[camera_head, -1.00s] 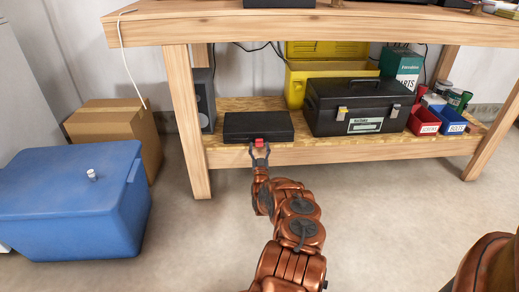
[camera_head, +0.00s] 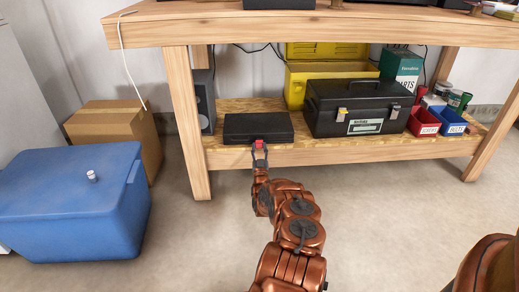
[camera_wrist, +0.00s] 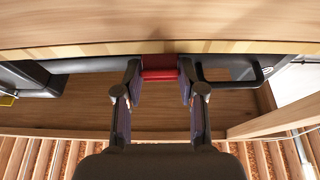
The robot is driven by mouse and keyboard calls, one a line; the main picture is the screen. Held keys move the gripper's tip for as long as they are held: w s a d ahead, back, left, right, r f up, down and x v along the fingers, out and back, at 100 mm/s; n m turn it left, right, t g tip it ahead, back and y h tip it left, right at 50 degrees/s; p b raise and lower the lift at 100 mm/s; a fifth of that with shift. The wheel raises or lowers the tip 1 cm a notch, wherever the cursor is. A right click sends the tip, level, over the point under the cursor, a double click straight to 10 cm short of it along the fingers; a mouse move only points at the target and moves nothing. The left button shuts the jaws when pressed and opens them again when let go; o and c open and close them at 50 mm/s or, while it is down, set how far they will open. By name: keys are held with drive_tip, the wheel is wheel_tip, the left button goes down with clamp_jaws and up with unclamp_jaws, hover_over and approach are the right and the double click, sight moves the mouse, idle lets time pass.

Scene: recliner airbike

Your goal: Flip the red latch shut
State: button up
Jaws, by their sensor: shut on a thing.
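The red latch (camera_head: 259,143) sits at the front edge of a flat black case (camera_head: 257,127) lying on the lower shelf of the workbench. My gripper (camera_head: 260,150) reaches the latch from the front, with a fingertip at each side of it. In the wrist view my gripper (camera_wrist: 160,80) has its two fingers around the red latch (camera_wrist: 160,73), which spans the gap between the tips. The gripper is shut on the latch. The fingertips partly hide the latch's ends, and I cannot tell its exact angle.
A black toolbox (camera_head: 360,105) stands right of the case, with a yellow box (camera_head: 300,85) behind. A speaker (camera_head: 204,100) stands to the left. A wooden table leg (camera_head: 187,125) and the bench top (camera_head: 290,28) bound the space. A blue bin (camera_head: 65,200) is on the floor at left.

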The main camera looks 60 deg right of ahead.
sight(259, 141)
drive_tip(key=shift+r+p, duration=0.15)
drive_tip(key=shift+p, duration=0.35)
drive_tip(key=shift+w+a+r+y+p, duration=0.15)
drive_tip(key=shift+r+y+p, duration=0.3)
drive_tip(key=shift+p, duration=0.5)
drive_tip(key=r+g+y+p, duration=0.1)
drive_tip(key=g+p, duration=0.1)
drive_tip(key=p, duration=0.2)
drive_tip(key=shift+y, duration=0.35)
drive_tip(key=g+y+p, duration=0.1)
drive_tip(key=y+p, duration=0.1)
drive_tip(key=p, duration=0.1)
drive_tip(key=shift+r+g, duration=0.4)
drive_tip(key=shift+d+r+g+y+p, duration=0.15)
drive_tip(key=shift+g+y+p, duration=0.35)
drive_tip(key=shift+y, duration=0.25)
drive_tip(key=shift+d+r+g+y+p, duration=0.15)
drive_tip(key=shift+g+y+p, duration=0.3)
drive_tip(key=shift+y, duration=0.3)
drive_tip(key=o, duration=1.1)
drive_tip(key=shift+f, duration=0.1)
drive_tip(key=shift+o, duration=0.2)
